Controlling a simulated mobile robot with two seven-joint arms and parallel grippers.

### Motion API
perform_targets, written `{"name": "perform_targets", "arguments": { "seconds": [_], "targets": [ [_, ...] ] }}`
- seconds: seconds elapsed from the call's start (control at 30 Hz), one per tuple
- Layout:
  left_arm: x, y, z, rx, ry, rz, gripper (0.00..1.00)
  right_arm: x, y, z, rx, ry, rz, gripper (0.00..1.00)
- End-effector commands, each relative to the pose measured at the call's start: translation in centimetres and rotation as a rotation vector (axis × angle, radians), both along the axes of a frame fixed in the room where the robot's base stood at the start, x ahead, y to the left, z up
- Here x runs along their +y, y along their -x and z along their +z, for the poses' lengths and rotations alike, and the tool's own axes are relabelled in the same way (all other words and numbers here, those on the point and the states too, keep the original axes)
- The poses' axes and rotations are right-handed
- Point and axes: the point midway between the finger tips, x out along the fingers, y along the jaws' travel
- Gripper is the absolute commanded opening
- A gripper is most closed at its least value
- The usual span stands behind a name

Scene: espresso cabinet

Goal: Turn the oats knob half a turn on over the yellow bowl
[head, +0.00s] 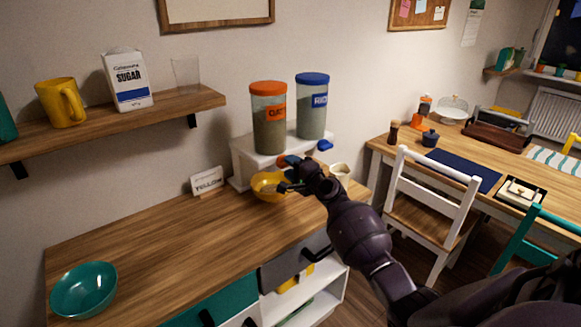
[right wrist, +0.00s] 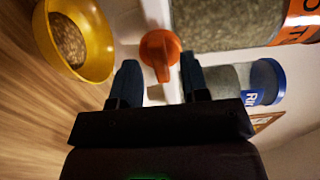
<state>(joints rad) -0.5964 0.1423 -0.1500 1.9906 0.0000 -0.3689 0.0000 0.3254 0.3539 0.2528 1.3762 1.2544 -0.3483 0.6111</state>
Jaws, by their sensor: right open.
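The oats container (head: 269,125), with an orange lid and label, stands on a white dispenser stand. Its orange knob (right wrist: 160,54) shows in the right wrist view between the fingers of my right gripper (right wrist: 159,82); the fingers are open on either side of it. In the head view the right gripper (head: 291,186) is in front of the stand, near the knob (head: 281,161). The yellow bowl (head: 263,190) stands on the counter below, partly behind the gripper. In the right wrist view the bowl (right wrist: 100,45) has brown grain in it. My left gripper is not in view.
The rice container (head: 312,115), with a blue lid and blue knob (head: 325,145), stands right of the oats. A small YELLOW sign (head: 207,181) is left of the stand, a white cup (head: 341,171) right. A teal bowl (head: 84,291) is front left; the counter between is clear.

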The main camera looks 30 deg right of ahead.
Motion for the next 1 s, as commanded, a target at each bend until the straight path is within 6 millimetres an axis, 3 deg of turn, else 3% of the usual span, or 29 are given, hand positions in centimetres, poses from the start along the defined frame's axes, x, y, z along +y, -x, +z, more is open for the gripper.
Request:
{"name": "perform_targets", "arguments": {
  "seconds": [0.53, 0.7, 1.0],
  "targets": [
    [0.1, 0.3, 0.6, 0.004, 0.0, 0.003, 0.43, -0.7, 8.5, -0.1, 0.001, 0.0, -0.001, 0.41],
    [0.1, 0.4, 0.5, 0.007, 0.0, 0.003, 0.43, -0.8, 9.8, -0.1, 0.001, -0.001, -0.001, 0.41],
    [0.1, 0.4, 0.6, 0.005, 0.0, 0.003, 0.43, -0.8, 10.1, 0.0, 0.0, -0.001, -0.001, 0.41]
  ]
}}
